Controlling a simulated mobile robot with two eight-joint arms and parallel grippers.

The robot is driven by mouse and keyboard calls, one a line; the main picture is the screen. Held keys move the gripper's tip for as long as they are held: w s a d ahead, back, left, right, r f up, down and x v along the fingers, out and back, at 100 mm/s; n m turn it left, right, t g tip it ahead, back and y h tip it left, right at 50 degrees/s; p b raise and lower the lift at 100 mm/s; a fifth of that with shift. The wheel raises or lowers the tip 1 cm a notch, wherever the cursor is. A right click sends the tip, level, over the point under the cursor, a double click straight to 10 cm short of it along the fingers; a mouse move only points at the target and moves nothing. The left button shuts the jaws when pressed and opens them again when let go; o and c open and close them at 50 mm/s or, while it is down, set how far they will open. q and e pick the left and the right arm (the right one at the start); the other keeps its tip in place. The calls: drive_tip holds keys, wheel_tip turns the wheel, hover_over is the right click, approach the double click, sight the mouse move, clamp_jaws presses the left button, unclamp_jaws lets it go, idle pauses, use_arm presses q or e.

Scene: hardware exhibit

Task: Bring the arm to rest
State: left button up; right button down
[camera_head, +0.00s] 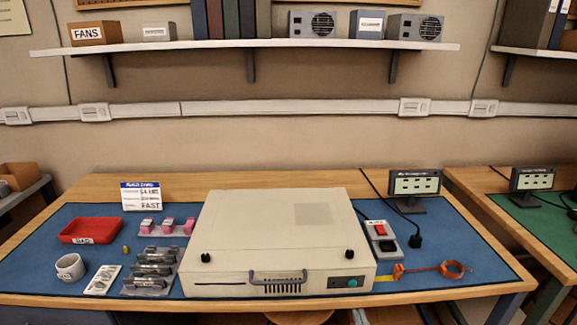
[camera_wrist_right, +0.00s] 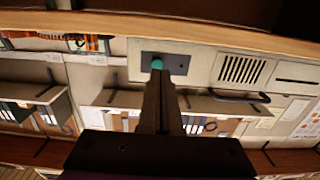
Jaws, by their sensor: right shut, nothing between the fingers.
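My right gripper (camera_wrist_right: 162,78) shows in the right wrist view with its fingers shut together and nothing between them. Its tips overlap the picture of the front panel just by the green button (camera_wrist_right: 157,64); I cannot tell whether they touch it. The beige computer case (camera_head: 270,230) stands on the blue mat in the head view, with a front handle (camera_head: 278,277) and the same green button at its lower right. My left gripper is not in view.
A small display (camera_head: 415,183) stands behind.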

drive_tip(key=s+d+f+g, duration=0.1)
drive_tip(key=s+f+g, duration=0.6)
drive_tip(key=s, duration=0.4)
drive_tip(key=s+f+g, duration=0.6)
drive_tip(key=s, duration=0.4)
use_arm(q)
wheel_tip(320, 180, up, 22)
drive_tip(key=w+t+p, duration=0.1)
drive_tip(key=p, duration=1.8)
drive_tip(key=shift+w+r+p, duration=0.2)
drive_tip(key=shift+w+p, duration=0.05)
drive_tip(key=shift+p, duration=0.05)
use_arm(e)
wheel_tip(320, 180, up, 22)
drive_tip(key=w, duration=0.2)
drive_tip(key=shift+w+t, duration=0.2)
drive_tip(key=shift+t, duration=0.2)
drive_tip(key=shift+r, duration=0.1)
